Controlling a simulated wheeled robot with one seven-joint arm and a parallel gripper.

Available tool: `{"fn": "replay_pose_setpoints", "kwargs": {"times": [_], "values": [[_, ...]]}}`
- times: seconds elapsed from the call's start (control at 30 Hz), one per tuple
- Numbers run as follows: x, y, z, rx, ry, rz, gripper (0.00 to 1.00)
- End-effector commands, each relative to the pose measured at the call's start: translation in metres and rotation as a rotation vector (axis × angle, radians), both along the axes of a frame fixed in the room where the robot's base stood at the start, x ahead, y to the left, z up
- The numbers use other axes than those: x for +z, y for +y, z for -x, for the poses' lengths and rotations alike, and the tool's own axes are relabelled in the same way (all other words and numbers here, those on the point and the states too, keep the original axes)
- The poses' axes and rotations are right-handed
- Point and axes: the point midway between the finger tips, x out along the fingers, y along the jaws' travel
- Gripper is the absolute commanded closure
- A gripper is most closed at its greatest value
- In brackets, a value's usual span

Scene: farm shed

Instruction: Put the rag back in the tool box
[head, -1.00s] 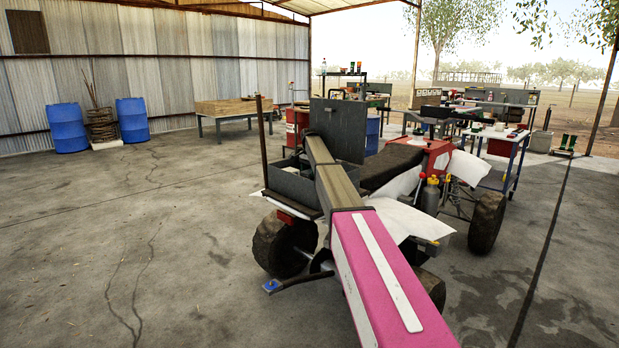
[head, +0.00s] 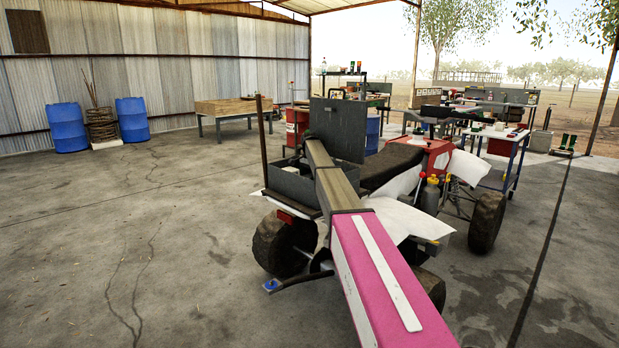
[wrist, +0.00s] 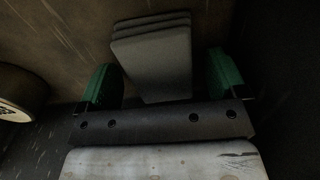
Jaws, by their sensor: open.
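The grey tool box (head: 296,186) sits on the rear of the quad bike with its lid (head: 338,128) standing open. My arm reaches over the box, and my gripper is hidden in the head view. In the wrist view my gripper (wrist: 161,78) is open, with a green-padded finger on each side. A grey folded stack of layers, which looks like the rag (wrist: 153,58), lies between and beyond the fingers. Small gaps show at its sides, and it does not look clamped. It rests on or just above a dark, scuffed brown surface. I cannot tell whether that is inside the box.
A round pale-and-dark object (wrist: 20,95) is at the left edge of the wrist view. The quad bike's seat (head: 390,168) is right of the box. A thin upright post (head: 263,145) stands at the box's left. Open concrete floor (head: 130,230) lies left.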

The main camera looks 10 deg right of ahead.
Motion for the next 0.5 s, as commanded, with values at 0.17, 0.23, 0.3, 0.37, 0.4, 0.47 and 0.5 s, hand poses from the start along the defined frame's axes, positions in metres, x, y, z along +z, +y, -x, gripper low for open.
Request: {"fn": "replay_pose_setpoints", "kwargs": {"times": [0.17,0.23,0.3,0.37,0.4,0.47,0.5], "values": [[0.025,0.0,-0.001,0.0,-0.002,0.0,0.09],[0.039,0.0,-0.001,0.0,-0.001,0.0,0.09],[0.054,0.0,-0.001,0.0,-0.002,0.0,0.09],[0.066,0.0,-0.001,0.0,-0.002,0.0,0.09],[0.074,0.0,-0.001,0.0,-0.001,0.0,0.09],[0.084,0.0,-0.001,0.0,-0.001,0.0,0.09],[0.091,0.0,-0.001,0.0,-0.002,0.0,0.09]]}}
